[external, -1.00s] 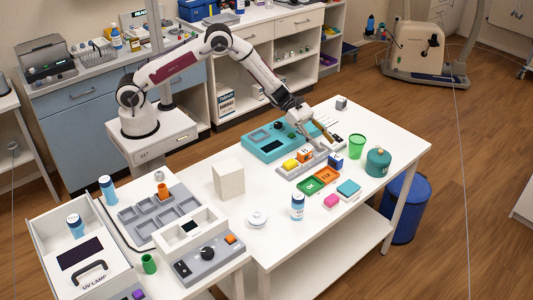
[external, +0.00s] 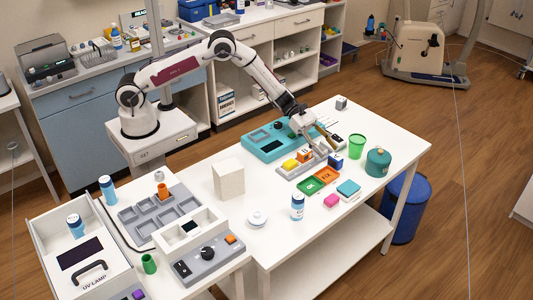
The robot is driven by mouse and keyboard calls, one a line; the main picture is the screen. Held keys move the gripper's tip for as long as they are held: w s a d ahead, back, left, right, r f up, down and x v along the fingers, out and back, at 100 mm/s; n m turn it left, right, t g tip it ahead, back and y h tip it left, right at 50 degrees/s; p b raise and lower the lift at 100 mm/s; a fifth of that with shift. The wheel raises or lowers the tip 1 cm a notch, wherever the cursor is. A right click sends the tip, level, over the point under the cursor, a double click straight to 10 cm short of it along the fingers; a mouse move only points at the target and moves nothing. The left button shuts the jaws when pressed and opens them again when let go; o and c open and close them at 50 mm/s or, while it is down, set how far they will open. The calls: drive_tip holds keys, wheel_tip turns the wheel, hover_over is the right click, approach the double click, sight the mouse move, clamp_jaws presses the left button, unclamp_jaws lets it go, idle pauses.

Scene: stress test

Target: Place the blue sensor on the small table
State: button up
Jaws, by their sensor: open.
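A small dark blue cube (external: 336,161) with a pale mark, probably the blue sensor, sits at the right end of a grey compartment tray (external: 292,173) on the white table (external: 385,212). I cannot tell whether it is in the tray or beside it. My gripper (external: 319,148) points down just left of and behind the cube, above the tray's right end. It is open, and its fingertips are small and hard to make out. No object shows between them. Which surface is the small table is unclear; a lower white stand (external: 222,281) adjoins at the left.
An orange cube (external: 305,156) and a yellow block (external: 290,164) are in the tray.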

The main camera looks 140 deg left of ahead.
sight(333, 155)
drive_tip(key=shift+w, duration=0.1)
drive_tip(key=shift+x, duration=2.5)
drive_tip(key=shift+a, duration=0.1)
clamp_jaws()
